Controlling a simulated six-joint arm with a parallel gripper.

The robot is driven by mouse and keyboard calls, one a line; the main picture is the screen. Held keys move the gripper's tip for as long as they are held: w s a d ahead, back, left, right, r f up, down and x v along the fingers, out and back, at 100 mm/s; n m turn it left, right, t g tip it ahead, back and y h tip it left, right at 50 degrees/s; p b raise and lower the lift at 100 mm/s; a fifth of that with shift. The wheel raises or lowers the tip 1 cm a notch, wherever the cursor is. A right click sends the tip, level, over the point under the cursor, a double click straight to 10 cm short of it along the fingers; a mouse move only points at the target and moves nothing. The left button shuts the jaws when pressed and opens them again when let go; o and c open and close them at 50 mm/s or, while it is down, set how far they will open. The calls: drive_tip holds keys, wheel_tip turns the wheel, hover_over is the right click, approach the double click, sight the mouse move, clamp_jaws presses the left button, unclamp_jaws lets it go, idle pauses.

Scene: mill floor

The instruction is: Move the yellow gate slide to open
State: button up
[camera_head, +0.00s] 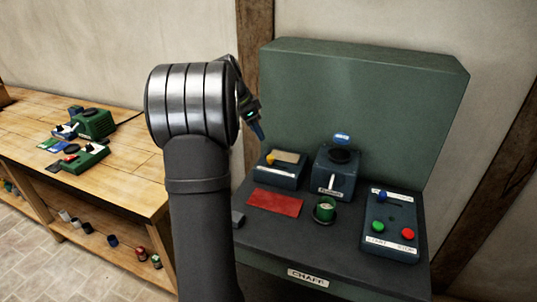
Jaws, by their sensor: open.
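A small yellow knob (271,159), which looks like the gate slide, sits at the left end of a dark blue-grey box (290,175). The box stands at the back left of the dark green bench and has a pale panel on top and a white label strip on its front. The lettering is too small to read, so the slide's marked positions cannot be told. My gripper (259,131) is above and slightly left of the knob, apart from it. My arm hides most of the gripper, and nothing shows in its jaws.
Right of the box stands a dark unit (338,186) with a blue-topped hopper. A red mat (275,202) and a green cup (325,208) lie in front. A button panel (391,250) is at right. A tall green backboard (360,95) closes the rear. A wooden table (120,185) is at left.

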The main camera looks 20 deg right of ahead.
sight(270, 156)
drive_tip(key=x, duration=1.1)
drive_tip(key=shift+d+f, duration=0.15)
drive_tip(key=shift+f, duration=0.25)
drive_tip(key=shift+c, duration=0.4)
